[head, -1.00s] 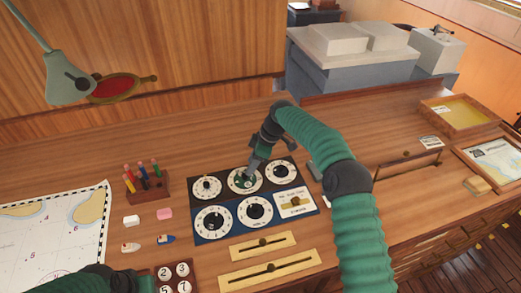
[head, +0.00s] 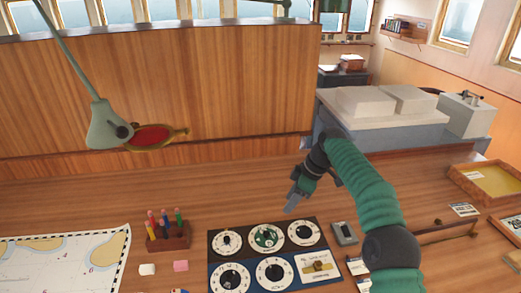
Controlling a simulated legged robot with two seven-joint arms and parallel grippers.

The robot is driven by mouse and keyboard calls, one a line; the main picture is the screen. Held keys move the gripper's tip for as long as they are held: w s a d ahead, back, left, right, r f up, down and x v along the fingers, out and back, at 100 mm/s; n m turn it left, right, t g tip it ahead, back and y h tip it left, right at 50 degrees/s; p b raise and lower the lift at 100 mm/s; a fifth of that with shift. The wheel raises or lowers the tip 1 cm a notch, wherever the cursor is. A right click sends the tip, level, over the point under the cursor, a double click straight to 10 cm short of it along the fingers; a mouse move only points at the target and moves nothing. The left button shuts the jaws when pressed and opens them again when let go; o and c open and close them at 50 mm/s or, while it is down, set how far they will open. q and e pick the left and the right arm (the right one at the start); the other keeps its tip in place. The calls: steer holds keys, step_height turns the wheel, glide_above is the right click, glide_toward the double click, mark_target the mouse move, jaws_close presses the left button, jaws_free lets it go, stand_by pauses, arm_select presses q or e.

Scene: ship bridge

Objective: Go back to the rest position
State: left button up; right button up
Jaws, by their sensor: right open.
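My right gripper (head: 293,205) is open and empty. It hangs above the table, over the back edge of the dial panel (head: 211,247), apart from the dials. My green right arm comes in from the lower right. The panel has several round white dials; the top middle dial (head: 265,238) has a green centre. My left gripper is not in view.
A wooden pencil holder (head: 170,236), a white eraser (head: 147,269) and a pink eraser (head: 181,266) lie left of the panel, near a chart (head: 60,262). A grey box (head: 344,233) stands right of it. A lamp (head: 109,127) overhangs the left. The table behind is mostly clear.

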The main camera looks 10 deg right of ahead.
steer(key=s+a+f+m+h, duration=0.1)
steer(key=s+a+f+m, duration=0.15)
steer(key=s, duration=0.25)
steer(key=s+a+f+m+h, duration=0.2)
steer(key=s+a+m, duration=0.1)
steer(key=s, duration=0.3)
steer(key=s+d+f+m, duration=0.1)
steer(key=s+f+m, duration=0.1)
steer(key=s, duration=0.5)
steer(key=s+d+f+m, duration=0.2)
steer(key=s+m, duration=0.1)
steer(key=s, duration=0.4)
steer(key=s+d+f+m+h, duration=0.1)
steer(key=s+f+m, duration=0.1)
steer(key=s, duration=0.5)
steer(key=shift+s+d+f+m+t, duration=0.3)
steer(key=shift+s+f+m+t, duration=0.1)
steer(key=shift+f, duration=0.2)
steer(key=shift+w, duration=0.2)
steer(key=shift+a, duration=0.1)
steer(key=shift+a, duration=0.1)
